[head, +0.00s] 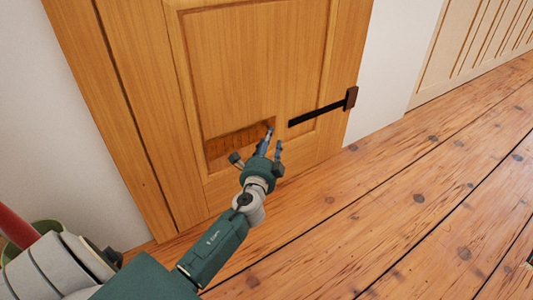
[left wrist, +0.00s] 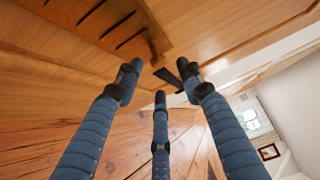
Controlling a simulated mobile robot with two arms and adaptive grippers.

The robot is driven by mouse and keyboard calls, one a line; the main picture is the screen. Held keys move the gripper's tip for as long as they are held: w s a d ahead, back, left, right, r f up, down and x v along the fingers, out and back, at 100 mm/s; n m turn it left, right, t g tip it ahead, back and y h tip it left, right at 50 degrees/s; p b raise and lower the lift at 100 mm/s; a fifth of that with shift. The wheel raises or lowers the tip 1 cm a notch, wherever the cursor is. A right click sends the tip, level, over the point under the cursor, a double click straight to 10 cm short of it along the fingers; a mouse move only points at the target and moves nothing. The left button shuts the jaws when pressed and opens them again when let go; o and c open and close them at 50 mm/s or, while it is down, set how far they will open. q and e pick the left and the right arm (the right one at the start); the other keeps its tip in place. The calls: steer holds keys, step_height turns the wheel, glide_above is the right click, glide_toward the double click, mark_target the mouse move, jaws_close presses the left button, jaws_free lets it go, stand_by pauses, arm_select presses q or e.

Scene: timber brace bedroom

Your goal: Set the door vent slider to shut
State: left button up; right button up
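The wooden door (head: 255,60) fills the middle of the head view. Low on its panel is a brown slatted vent slider (head: 222,147), which also shows at the upper left of the left wrist view (left wrist: 103,16). Several narrow dark slots show in it there; its exact slide position is hard to tell. My left gripper (head: 257,146) is in front of the vent's right end, its three fingers spread and nothing between them. The fingers also show in the left wrist view (left wrist: 161,76), partly over the door's lower area; contact cannot be told. My right gripper is not in view.
A black strap hinge (head: 315,112) crosses the door's right side, beside the vent. The plank floor (head: 410,190) is clear to the right. A white wall (head: 395,60) and a pale panelled surface (head: 480,45) stand beyond the door.

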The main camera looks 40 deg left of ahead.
arm_select(q)
steer(key=v, duration=0.7)
steer(key=shift+s+d, duration=0.2)
steer(key=shift+s, duration=0.1)
